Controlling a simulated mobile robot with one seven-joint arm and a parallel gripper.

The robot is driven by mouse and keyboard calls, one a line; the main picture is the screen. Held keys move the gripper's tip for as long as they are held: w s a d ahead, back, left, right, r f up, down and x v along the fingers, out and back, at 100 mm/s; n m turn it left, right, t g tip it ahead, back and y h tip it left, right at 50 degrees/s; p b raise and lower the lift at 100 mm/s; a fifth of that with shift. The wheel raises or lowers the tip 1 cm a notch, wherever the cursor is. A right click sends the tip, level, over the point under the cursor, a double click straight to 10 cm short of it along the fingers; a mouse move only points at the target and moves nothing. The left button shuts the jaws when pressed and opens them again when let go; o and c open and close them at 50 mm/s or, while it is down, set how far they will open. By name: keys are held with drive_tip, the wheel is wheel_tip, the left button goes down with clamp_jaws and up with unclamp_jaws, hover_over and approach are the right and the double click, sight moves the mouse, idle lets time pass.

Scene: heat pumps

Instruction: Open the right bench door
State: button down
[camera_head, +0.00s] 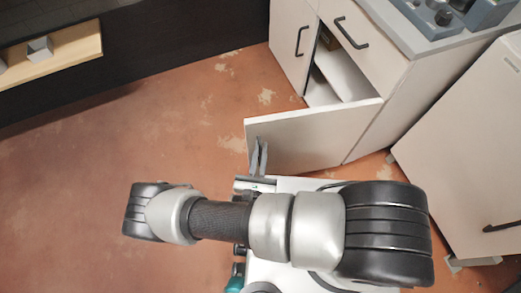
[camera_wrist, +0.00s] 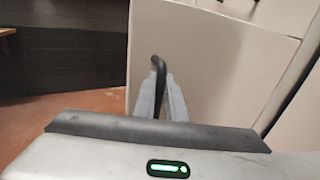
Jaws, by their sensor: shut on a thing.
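The right bench door (camera_head: 318,135) is white and stands swung well open from the bench (camera_head: 385,105) in the head view. It also fills the middle of the wrist view (camera_wrist: 215,65). Its black handle (camera_wrist: 158,68) shows near the door's left edge in the wrist view. My gripper (camera_head: 258,150) is at the door's free edge in the head view. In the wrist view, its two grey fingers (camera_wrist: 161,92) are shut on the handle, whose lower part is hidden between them.
The left bench door (camera_head: 290,40) is closed. A drawer (camera_head: 365,35) sits above the opening, and a blue-grey device (camera_head: 450,12) stands on the bench top. A white cabinet (camera_head: 465,140) stands at the right. The reddish floor (camera_head: 110,150) at the left is clear.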

drive_tip(key=c, duration=2.1)
unclamp_jaws()
drive_tip(key=shift+s, duration=0.1)
drive_tip(key=s, duration=0.5)
drive_tip(key=s+b, duration=0.1)
drive_tip(key=s, duration=0.5)
drive_tip(key=s+a+b, duration=0.1)
drive_tip(key=s, duration=0.5)
drive_tip(key=shift+s, duration=0.15)
